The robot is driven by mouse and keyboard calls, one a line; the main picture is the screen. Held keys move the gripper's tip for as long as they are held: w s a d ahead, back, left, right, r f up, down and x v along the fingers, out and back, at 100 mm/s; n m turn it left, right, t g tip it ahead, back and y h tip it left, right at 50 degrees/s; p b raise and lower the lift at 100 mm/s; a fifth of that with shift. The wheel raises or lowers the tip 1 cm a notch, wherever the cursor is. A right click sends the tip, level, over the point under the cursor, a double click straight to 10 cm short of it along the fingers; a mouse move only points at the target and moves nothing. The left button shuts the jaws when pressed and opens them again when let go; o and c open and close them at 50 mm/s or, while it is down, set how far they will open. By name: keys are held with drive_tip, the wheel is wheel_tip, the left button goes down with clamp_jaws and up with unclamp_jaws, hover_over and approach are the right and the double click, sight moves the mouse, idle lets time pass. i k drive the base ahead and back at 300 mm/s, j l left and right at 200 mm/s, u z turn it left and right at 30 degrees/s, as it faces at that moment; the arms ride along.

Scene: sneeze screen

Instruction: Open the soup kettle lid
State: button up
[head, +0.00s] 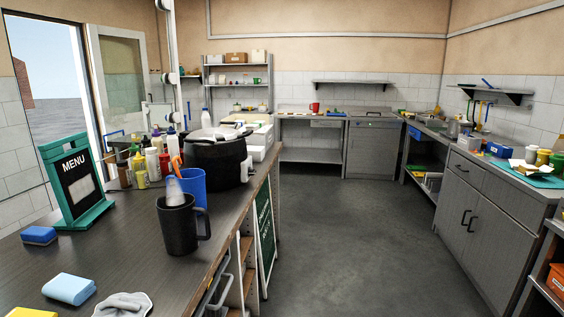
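The soup kettle (214,163) is a large dark pot on the counter, left of the picture's middle. A light-coloured part shows on the kettle's right side. A blue cup (193,186) and a dark mug (178,228) stand in front of the kettle and hide part of its lower front. I cannot make out my gripper in the head view.
The dark counter (120,262) carries a menu stand (75,180), sponges and several bottles left of the kettle. White boxes (262,142) stand behind it. A white post (172,40) rises beyond the bottles. The grey floor (340,235) right of the counter is clear.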

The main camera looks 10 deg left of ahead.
sight(233, 134)
drive_tip(key=i+z, duration=0.15)
drive_tip(key=i, duration=0.35)
drive_tip(key=i+j+z, duration=0.2)
drive_tip(key=i, duration=0.25)
drive_tip(key=i+j+z, duration=0.15)
drive_tip(key=i, duration=0.35)
